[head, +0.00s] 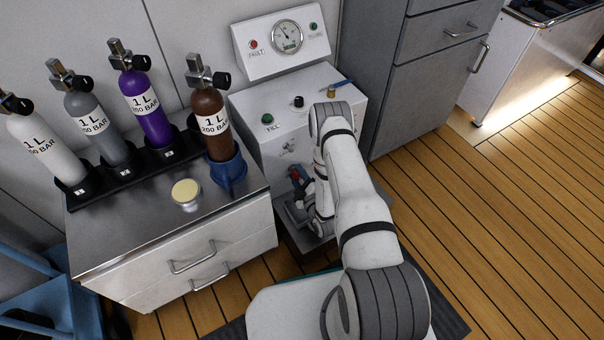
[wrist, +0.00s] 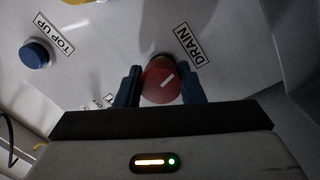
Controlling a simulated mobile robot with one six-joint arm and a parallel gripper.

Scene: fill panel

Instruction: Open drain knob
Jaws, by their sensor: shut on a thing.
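The drain knob (wrist: 160,82) is a round red knob with a white pointer line, on the white panel beside the "DRAIN" label (wrist: 188,45) in the wrist view. My gripper (wrist: 160,88) has one dark blue finger on each side of the knob and is shut on it. In the head view the gripper (head: 300,180) is at the lower front of the fill panel (head: 262,105), with a bit of red at its fingers. My arm hides much of the panel's front there. The pointer line is slanted in the wrist view.
A blue "TOP UP" knob (wrist: 36,54) sits to the left on the panel. A steel cabinet (head: 110,225) with a rack of several gas bottles stands left of the panel. A round pale-topped item (head: 186,191) is on it. Wooden floor (head: 500,200) is clear at right.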

